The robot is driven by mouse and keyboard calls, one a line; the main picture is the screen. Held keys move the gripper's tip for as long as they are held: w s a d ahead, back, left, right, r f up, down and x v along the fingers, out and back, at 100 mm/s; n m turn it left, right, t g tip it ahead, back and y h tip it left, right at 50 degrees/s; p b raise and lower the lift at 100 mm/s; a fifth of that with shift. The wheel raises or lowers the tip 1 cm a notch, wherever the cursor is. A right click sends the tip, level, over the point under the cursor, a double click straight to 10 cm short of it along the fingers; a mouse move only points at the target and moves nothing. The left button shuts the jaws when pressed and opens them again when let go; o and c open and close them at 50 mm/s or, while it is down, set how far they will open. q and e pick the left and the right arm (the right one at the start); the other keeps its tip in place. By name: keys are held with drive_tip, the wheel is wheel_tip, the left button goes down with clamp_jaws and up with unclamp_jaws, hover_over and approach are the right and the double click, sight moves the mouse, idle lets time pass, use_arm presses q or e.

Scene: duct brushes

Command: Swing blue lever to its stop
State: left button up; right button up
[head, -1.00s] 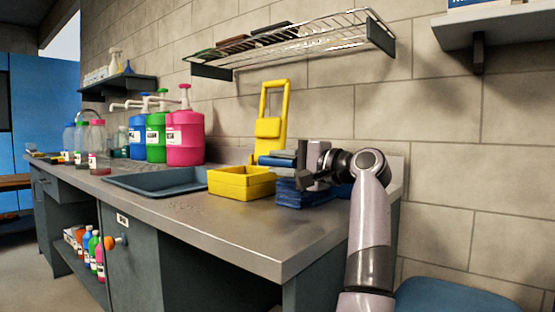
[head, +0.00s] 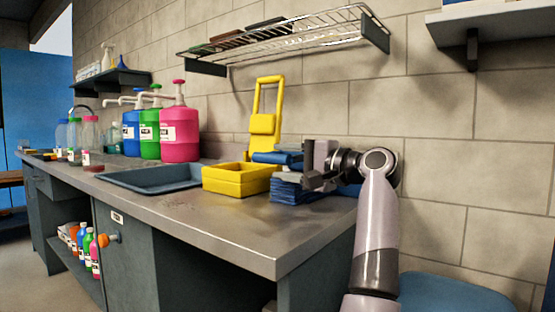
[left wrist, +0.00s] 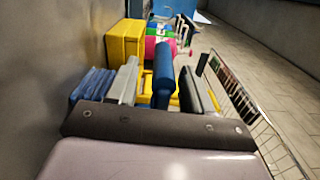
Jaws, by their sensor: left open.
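A blue bar, which I take to be the lever (head: 277,157), sticks out from the yellow wringer frame (head: 264,124) on the counter. In the left wrist view the blue lever (left wrist: 163,76) stands between my two fingers, with gaps on both sides. My left gripper (head: 311,166) is open at the lever's right end in the head view. The fingers hide part of that end, and I cannot tell whether either one touches it. My right gripper is not in view.
A stack of blue folded cloths (head: 298,190) lies just below the gripper. A yellow tray (head: 237,188) and a sunken sink (head: 150,179) are to its left. Pump jugs (head: 179,134) stand behind. A wire rack (head: 290,40) hangs above. The front counter (head: 250,228) is clear.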

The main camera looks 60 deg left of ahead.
use_arm(q)
drive_tip(key=shift+p+v, duration=0.35)
drive_tip(key=shift+v, duration=1.95)
